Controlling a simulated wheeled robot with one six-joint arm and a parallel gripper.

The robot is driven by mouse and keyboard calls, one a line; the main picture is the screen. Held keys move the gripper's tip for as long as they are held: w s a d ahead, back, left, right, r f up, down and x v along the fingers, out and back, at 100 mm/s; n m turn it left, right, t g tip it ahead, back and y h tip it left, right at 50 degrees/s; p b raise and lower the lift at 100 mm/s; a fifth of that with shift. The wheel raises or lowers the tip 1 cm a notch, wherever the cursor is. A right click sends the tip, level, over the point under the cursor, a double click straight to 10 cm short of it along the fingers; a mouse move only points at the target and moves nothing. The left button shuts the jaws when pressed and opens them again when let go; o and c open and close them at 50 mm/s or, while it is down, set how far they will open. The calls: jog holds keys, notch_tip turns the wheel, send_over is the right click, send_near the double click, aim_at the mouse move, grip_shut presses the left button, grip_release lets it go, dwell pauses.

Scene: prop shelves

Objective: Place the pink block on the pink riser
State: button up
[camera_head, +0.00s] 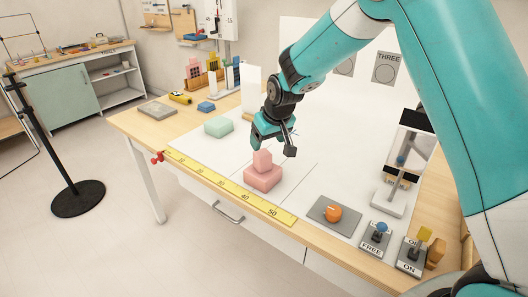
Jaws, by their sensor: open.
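The pink block (262,160) sits on top of the pink riser (263,178) on the white table mat. It looks a little turned relative to the riser. My gripper (275,144) is just above and behind the block, pointing down, with its jaws open. In this view I cannot tell whether a finger touches the block. My arm comes in from the upper right.
A yellow ruler (230,188) runs along the table's front edge. A mint green block (219,127) stands to the left. A grey plate with an orange knob (333,213) and switch boxes (375,235) stand at the right. The mat between is clear.

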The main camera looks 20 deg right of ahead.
jog(key=s+a+r+n+g+y, duration=0.1)
jog(key=s+a+r, duration=0.1)
jog(key=s+r, duration=0.4)
jog(key=s+a+r+n+g+y, duration=0.15)
jog(key=s+r, duration=0.25)
jog(key=s, duration=0.5)
jog(key=s+a+r+n+g, duration=0.1)
jog(key=s, duration=0.9)
jog(key=s+a+r+n+g, duration=0.1)
jog(key=s, duration=1)
jog(key=shift+s+r, duration=0.2)
jog(key=shift+r, duration=0.15)
